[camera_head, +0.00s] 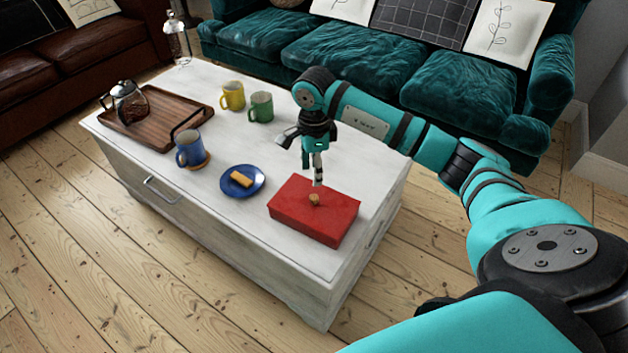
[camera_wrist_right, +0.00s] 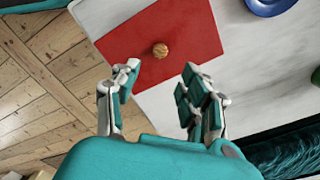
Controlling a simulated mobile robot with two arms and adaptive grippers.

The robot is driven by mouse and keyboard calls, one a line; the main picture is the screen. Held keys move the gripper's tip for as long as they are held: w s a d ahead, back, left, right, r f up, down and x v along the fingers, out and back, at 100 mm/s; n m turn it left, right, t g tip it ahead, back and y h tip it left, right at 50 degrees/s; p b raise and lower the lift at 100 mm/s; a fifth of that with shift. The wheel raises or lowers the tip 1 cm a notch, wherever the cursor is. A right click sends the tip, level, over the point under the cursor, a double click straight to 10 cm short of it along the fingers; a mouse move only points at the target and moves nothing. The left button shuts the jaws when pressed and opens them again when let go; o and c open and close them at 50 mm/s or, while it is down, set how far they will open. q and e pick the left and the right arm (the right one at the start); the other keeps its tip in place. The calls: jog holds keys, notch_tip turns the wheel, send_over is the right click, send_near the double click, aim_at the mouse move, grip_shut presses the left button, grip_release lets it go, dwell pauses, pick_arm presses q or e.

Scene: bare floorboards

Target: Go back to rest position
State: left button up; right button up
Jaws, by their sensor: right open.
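My right gripper (camera_head: 317,175) is above a red box (camera_head: 300,221) on the white coffee table, pointing down. In the right wrist view the same gripper (camera_wrist_right: 158,85) has its fingers apart with nothing between them. A small brown round thing, perhaps a walnut (camera_head: 314,199), rests on top of the red box. It also shows in the right wrist view (camera_wrist_right: 160,50), beyond the fingertips and apart from them. My left gripper is in neither view.
The white coffee table (camera_head: 235,222) carries a blue plate (camera_head: 256,188) with a yellow piece, a blue mug (camera_head: 189,150), yellow (camera_head: 233,96) and green (camera_head: 261,107) mugs, and a wooden tray (camera_head: 160,138) with a glass pot. A teal sofa (camera_head: 350,65) stands behind.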

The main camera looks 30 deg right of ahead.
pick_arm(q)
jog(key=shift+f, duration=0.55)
pick_arm(e)
notch_tip(320, 180, up, 2)
jog(key=shift+r, duration=0.1)
